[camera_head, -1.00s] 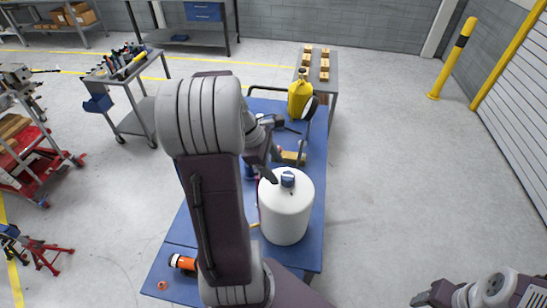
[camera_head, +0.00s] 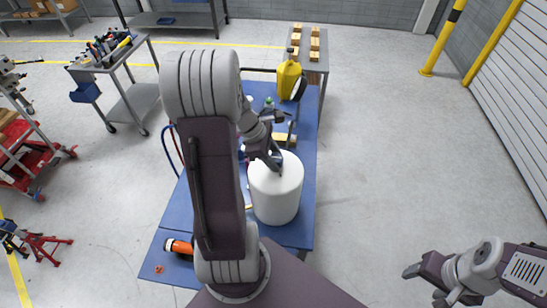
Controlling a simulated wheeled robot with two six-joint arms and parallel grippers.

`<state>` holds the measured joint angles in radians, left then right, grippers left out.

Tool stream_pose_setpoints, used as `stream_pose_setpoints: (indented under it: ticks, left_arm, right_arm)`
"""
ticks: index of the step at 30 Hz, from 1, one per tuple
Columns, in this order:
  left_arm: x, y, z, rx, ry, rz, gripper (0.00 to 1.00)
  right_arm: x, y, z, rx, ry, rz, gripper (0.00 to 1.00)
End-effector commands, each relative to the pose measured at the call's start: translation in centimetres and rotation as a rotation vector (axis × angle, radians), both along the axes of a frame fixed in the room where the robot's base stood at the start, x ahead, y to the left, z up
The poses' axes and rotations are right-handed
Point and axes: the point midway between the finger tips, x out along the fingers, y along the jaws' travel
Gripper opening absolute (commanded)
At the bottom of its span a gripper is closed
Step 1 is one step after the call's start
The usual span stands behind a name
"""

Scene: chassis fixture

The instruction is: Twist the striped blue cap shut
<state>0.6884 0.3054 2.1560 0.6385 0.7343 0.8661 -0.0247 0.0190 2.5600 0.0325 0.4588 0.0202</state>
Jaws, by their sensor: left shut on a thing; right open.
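A white rounded container (camera_head: 276,197) stands on the blue work table (camera_head: 306,120). My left gripper (camera_head: 276,161) reaches down to the container's top and is shut on the blue cap there. The fingers cover most of the cap, so its stripes and how it sits on the neck cannot be made out. My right gripper (camera_head: 420,284) is open and empty at the lower right, over the floor and away from the table.
A yellow jug (camera_head: 289,80) stands at the table's far end, and an orange-and-black flashlight-like item (camera_head: 178,246) lies at its near left. My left arm hides much of the table's left side. Clear floor lies to the right.

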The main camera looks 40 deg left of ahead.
Motion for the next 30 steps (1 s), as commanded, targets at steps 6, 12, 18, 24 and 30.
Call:
stream_pose_setpoints:
  ticks: [6,12,18,24,30]
  left_arm:
    - [0.0,0.1,0.0,0.001,0.002,-0.034,0.0]
    - [0.1,0.1,0.1,-0.001,0.002,-0.291,0.0]
    - [0.1,0.2,-0.1,0.002,0.001,-0.355,0.0]
    - [0.1,0.2,0.0,0.0,0.001,-0.377,0.0]
    - [0.2,0.2,0.1,-0.001,0.001,-0.592,0.0]
  right_arm:
    - [0.0,0.0,0.2,0.0,0.0,0.0,0.61]
    - [0.0,0.0,1.4,0.0,0.0,0.0,0.61]
    - [0.0,0.0,1.4,0.0,0.0,0.0,0.61]
    - [0.0,0.0,1.6,0.0,0.0,0.0,0.61]
    - [0.0,0.0,3.0,0.0,0.0,0.0,0.61]
